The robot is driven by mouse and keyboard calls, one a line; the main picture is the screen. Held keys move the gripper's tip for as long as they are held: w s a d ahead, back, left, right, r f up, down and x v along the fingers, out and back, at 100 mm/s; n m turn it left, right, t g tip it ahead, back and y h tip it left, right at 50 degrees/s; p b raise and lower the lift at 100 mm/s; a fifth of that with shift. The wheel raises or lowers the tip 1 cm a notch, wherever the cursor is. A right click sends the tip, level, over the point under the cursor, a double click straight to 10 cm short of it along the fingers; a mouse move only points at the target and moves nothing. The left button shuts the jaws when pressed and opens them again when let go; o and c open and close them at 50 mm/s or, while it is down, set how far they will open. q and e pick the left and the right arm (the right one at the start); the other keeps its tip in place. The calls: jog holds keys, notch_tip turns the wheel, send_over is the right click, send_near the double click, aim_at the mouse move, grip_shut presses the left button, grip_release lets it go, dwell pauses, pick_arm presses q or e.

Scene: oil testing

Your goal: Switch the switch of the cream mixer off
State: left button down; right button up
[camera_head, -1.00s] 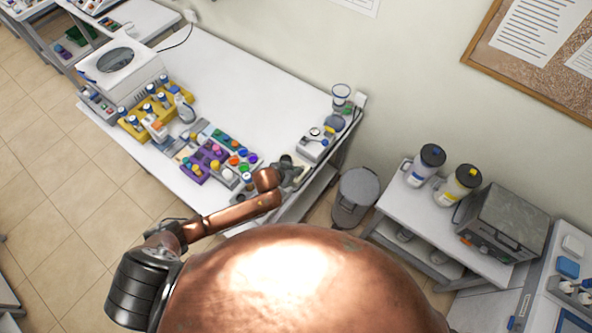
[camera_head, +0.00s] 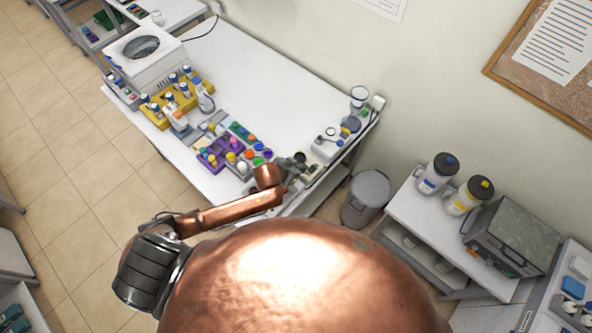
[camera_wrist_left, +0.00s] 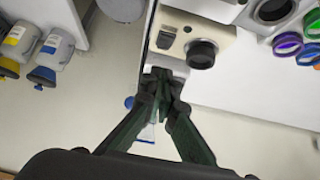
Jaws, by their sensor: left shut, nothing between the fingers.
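The cream mixer (camera_wrist_left: 215,38) is a beige box at the top of the left wrist view. It has a round black knob (camera_wrist_left: 202,53) on its front and a small black switch (camera_wrist_left: 166,40) to the left of that. My left gripper (camera_wrist_left: 163,80) has its fingertips together, empty, just below the switch in that view; I cannot tell whether they touch the box. In the head view the mixer (camera_head: 313,169) is small and partly hidden beside my left gripper (camera_head: 293,162) at the table's front edge. My right gripper is not in view.
The white table (camera_head: 270,90) carries a white mixer (camera_head: 327,143), a purple rack (camera_head: 213,158) and a yellow rack (camera_head: 153,112) near the arm. A grey bin (camera_head: 367,197) stands right of the table. The middle of the tabletop is clear.

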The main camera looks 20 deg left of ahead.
pick_arm(q)
jog(key=v, duration=0.4)
jog(key=shift+s+a+b, duration=0.15)
jog(key=shift+s+b, duration=0.15)
jog(key=shift+s, duration=0.1)
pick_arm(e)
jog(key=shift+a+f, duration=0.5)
pick_arm(q)
jog(key=shift+f, duration=0.1)
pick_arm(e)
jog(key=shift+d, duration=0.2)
pick_arm(q)
jog(key=shift+s, duration=0.1)
